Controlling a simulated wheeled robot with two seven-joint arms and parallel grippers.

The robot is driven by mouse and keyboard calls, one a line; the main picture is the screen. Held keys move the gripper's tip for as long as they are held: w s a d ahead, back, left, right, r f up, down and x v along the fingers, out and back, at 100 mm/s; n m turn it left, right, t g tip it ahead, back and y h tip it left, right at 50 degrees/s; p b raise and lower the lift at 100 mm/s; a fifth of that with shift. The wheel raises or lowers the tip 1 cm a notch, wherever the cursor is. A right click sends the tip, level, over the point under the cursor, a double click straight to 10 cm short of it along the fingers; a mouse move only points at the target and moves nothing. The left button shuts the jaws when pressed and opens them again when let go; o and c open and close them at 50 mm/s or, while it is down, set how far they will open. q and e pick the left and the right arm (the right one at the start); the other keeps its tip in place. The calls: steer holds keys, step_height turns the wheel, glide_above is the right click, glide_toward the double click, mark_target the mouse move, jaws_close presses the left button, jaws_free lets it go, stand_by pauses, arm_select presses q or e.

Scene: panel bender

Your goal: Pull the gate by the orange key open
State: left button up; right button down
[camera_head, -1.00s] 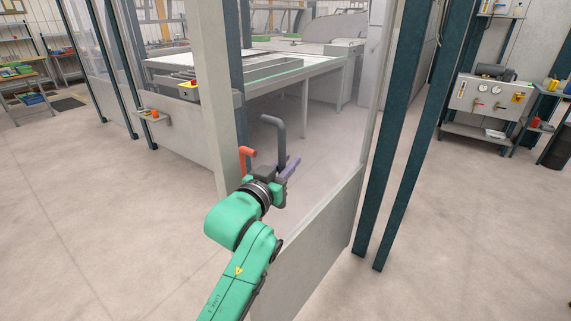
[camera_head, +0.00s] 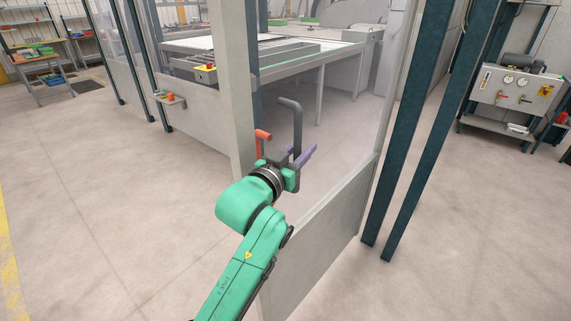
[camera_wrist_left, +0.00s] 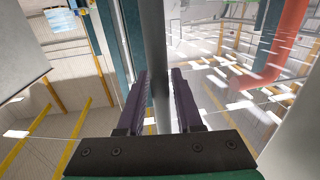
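The gate's dark grey bar handle (camera_head: 297,118) stands upright beside the pale post (camera_head: 238,100). The orange key (camera_head: 262,136) shows just left of the handle. The gate's grey lower panel (camera_head: 318,245) runs from the bottom of the head view up to the right. My left gripper (camera_head: 303,160) is at the lower part of the handle. In the left wrist view, the grey handle (camera_wrist_left: 155,60) runs between the purple fingers (camera_wrist_left: 160,95), which sit close on both sides of it. The orange key (camera_wrist_left: 290,50) is at the upper right there. My right gripper is not in view.
Dark teal posts (camera_head: 425,140) stand right of the gate. A machine table (camera_head: 300,68) is behind the gate. A small ledge (camera_head: 170,100) with an orange item is at the left. A gauge unit (camera_head: 515,88) stands at the right. The floor in front is mostly clear.

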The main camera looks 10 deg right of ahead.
arm_select(q)
steer(key=b+v, duration=0.4)
steer(key=v, duration=0.9)
steer(key=shift+s+a, duration=0.2)
steer(key=shift+s, duration=0.1)
